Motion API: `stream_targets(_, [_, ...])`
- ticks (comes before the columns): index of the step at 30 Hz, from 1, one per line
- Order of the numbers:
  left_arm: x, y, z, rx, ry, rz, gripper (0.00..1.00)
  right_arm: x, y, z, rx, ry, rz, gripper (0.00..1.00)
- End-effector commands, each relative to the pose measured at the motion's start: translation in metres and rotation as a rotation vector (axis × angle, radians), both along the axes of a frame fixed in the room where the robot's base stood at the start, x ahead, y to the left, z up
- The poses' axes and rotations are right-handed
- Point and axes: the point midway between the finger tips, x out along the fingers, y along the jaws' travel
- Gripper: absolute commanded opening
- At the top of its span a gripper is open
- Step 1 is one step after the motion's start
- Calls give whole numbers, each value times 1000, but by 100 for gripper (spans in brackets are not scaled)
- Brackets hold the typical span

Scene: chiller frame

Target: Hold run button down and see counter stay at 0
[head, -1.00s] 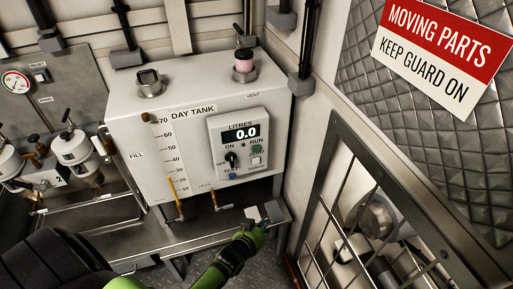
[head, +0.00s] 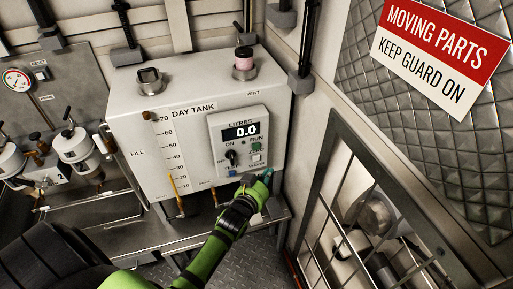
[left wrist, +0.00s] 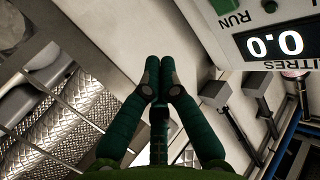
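The counter panel (head: 214,130) is on the front of the white day tank. Its display (head: 240,131) reads 0.0, and it also shows in the left wrist view (left wrist: 273,45). The green run button (head: 256,147) sits below the RUN label on the panel's right side. In the left wrist view the green button (left wrist: 222,4) is at the top edge, partly cut off. My left gripper (head: 268,176) is below and right of the panel, apart from the button. In the left wrist view its fingertips (left wrist: 159,66) are together with nothing between them. My right gripper is not in view.
A dark selector knob (head: 231,156) is on the panel left of the button. The day tank (head: 130,130) has a level scale and pipes below. A barred guard (head: 320,215) stands at the right beneath a moving parts sign (head: 440,45).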

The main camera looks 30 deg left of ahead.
Motion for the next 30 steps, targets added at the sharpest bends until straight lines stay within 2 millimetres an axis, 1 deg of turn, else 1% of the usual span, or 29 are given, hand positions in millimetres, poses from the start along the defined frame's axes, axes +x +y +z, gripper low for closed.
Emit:
stream_targets(12, [37,42,-2,5,-2,-1,0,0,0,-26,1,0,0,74])
stream_targets(16, [47,52,-1,4,-1,-1,0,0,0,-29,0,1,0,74])
stream_targets(21, [54,60,-1,2,0,0,0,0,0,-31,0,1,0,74])
stream_targets(30, [55,62,0,0,1,0,0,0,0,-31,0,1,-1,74])
